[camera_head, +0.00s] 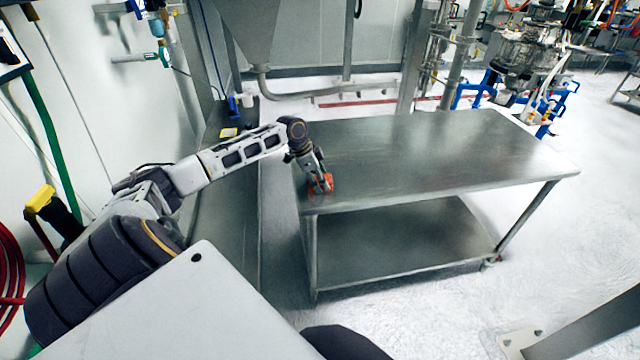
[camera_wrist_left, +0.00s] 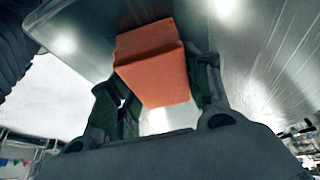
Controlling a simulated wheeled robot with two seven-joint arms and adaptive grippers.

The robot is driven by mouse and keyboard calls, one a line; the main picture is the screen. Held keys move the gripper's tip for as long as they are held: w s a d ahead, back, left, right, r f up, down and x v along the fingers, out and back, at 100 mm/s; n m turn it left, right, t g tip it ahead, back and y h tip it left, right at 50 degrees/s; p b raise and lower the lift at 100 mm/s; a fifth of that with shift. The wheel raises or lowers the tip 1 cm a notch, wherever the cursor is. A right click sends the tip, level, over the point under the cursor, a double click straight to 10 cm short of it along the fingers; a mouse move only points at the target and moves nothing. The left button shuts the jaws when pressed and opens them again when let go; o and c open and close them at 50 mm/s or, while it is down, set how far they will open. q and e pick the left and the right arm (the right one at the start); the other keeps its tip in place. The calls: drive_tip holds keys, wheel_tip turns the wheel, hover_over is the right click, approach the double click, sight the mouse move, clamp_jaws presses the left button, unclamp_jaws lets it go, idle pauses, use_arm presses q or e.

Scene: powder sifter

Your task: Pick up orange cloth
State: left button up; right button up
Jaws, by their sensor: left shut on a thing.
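The orange cloth (camera_head: 328,181) is at the near left corner of the steel table in the head view. It looks like a folded block in the left wrist view (camera_wrist_left: 152,62). My left gripper (camera_head: 319,184) points down at the tabletop there. It is shut on the cloth, with a finger on each side of it in the left wrist view (camera_wrist_left: 160,85). Whether the cloth touches the tabletop is hard to tell. My right gripper is in neither view.
The steel table (camera_head: 430,150) has a bare top, and its lower shelf (camera_head: 400,245) is empty.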

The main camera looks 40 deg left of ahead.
use_arm(q)
drive_tip(key=shift+c, duration=0.6)
drive_tip(key=shift+r, duration=5.05)
drive_tip(key=o, duration=0.3)
drive_tip(key=shift+c, duration=0.9)
drive_tip(key=shift+f+n, duration=0.1)
drive_tip(key=shift+n, duration=0.2)
